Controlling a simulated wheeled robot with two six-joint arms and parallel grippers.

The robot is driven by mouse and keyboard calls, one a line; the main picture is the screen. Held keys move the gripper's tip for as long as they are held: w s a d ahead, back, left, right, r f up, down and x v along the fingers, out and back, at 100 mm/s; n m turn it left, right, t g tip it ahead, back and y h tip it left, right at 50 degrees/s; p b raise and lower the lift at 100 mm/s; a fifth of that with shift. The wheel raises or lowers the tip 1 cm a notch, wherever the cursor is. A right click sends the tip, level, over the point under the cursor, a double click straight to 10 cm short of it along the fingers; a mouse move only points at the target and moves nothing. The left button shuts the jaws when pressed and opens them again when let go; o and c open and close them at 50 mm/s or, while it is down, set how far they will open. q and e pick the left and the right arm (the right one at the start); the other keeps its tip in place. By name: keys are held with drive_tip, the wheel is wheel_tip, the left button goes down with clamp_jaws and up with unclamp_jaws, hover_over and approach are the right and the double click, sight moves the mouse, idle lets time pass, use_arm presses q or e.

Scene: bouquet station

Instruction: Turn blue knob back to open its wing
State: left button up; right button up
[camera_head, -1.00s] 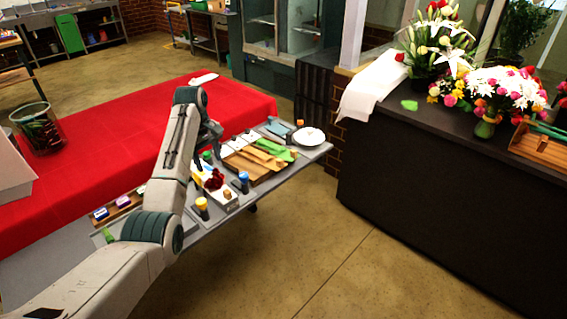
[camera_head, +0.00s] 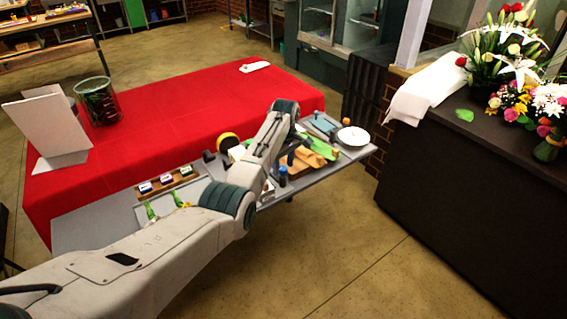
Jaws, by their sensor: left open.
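A small knob with a blue top (camera_head: 283,172) stands upright near the front edge of the grey work surface, right of my forearm. My left gripper (camera_head: 293,155) is a dark shape just above and behind the knob, beside the wooden tray. It is open; I cannot tell whether it touches anything. My forearm hides part of the area left of the knob. The wing that belongs to the knob cannot be made out. My right gripper is not in view.
A wooden tray (camera_head: 300,167) with green and tan pieces and a white plate (camera_head: 353,137) are to the right. The red cloth (camera_head: 180,110) has free room.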

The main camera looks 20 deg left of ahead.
use_arm(q)
drive_tip(key=shift+f, duration=0.3)
